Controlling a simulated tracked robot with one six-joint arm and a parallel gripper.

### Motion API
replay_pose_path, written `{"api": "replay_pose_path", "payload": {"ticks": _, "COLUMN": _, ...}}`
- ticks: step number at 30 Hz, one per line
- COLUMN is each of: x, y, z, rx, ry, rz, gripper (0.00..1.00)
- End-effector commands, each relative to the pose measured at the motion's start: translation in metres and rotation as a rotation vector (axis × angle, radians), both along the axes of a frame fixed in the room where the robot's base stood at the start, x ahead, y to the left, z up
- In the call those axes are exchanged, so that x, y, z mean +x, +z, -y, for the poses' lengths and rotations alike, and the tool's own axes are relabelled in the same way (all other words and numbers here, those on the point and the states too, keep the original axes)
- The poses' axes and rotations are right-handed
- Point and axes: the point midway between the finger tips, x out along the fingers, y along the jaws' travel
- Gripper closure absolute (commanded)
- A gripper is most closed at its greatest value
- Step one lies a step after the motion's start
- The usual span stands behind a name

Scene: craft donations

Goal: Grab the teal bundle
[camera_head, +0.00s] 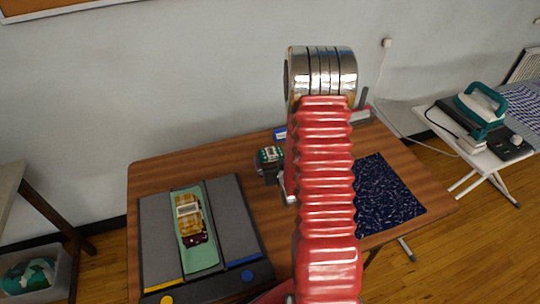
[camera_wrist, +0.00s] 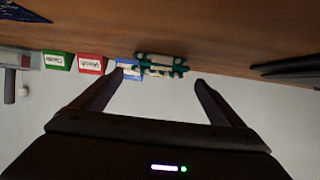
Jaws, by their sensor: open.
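The teal bundle (camera_wrist: 160,66) is a small dark-teal roll or stack with pale bands, lying on the wooden table. It shows in the wrist view between and beyond my fingertips, and in the head view as a green and white patterned piece (camera_head: 269,155) just left of my red arm. My gripper (camera_wrist: 168,80) is open and empty, with its fingers apart and the bundle ahead of the gap. In the head view my arm hides most of the gripper and the table around it.
Blue (camera_wrist: 127,70), red (camera_wrist: 92,64) and green (camera_wrist: 58,61) labelled boxes stand near the bundle. A grey folding board (camera_head: 155,235) bears a yellow patterned bundle (camera_head: 189,219) on its green strip. A navy cloth (camera_head: 385,195) lies at right.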

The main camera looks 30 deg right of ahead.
Motion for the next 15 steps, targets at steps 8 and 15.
{"api": "replay_pose_path", "payload": {"ticks": 8, "x": 0.0063, "y": -0.0028, "z": 0.0024, "rx": 0.0, "ry": -0.001, "rz": 0.0, "gripper": 0.08}}
{"api": "replay_pose_path", "payload": {"ticks": 15, "x": 0.0096, "y": -0.0048, "z": 0.0037, "rx": 0.001, "ry": -0.001, "rz": 0.0, "gripper": 0.08}}
